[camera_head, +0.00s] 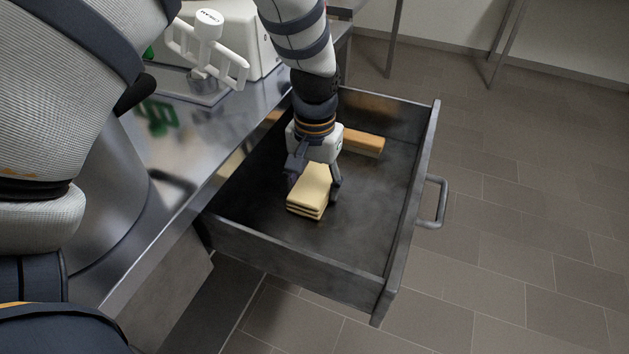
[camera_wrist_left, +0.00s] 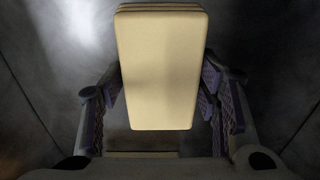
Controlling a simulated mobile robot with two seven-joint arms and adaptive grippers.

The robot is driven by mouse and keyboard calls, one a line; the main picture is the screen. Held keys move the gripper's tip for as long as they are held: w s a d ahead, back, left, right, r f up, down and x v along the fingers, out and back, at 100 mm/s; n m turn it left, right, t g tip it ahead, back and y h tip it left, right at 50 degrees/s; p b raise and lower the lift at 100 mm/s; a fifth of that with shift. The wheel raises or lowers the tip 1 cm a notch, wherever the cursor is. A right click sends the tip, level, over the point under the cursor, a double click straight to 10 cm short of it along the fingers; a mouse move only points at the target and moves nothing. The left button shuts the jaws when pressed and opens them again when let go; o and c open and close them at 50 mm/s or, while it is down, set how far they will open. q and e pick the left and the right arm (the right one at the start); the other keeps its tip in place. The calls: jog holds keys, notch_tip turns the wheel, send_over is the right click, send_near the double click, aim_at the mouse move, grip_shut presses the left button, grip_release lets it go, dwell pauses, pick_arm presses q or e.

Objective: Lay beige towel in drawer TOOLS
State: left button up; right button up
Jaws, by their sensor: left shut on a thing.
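The beige towel (camera_head: 309,194) is a folded, layered block inside the open drawer (camera_head: 290,262), near its middle. My left gripper (camera_head: 315,178) points down into the drawer and is shut on the towel. In the left wrist view the towel (camera_wrist_left: 158,70) lies between the two fingers of my left gripper (camera_wrist_left: 162,95), which touch or nearly touch its sides. Whether the towel rests on the drawer floor or hangs just above it, I cannot tell. No label shows on the drawer. My right gripper is not in view.
An orange-brown block (camera_head: 363,143) lies in the drawer behind my gripper. The drawer's handle (camera_head: 432,202) is on its right-hand front. A steel worktop (camera_head: 215,125) with a white device (camera_head: 240,35) and a green item (camera_head: 160,112) is at left. Tiled floor is clear at right.

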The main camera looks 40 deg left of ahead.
aim_at(315, 184)
pick_arm(q)
jog(key=o, duration=1.1)
notch_tip(315, 184, up, 12)
jog(key=p, duration=0.1)
jog(key=shift+r+p, duration=0.15)
jog(key=shift+p, duration=0.25)
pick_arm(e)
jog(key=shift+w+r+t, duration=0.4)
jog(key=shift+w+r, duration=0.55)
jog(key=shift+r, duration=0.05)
pick_arm(q)
jog(key=shift+d, duration=0.1)
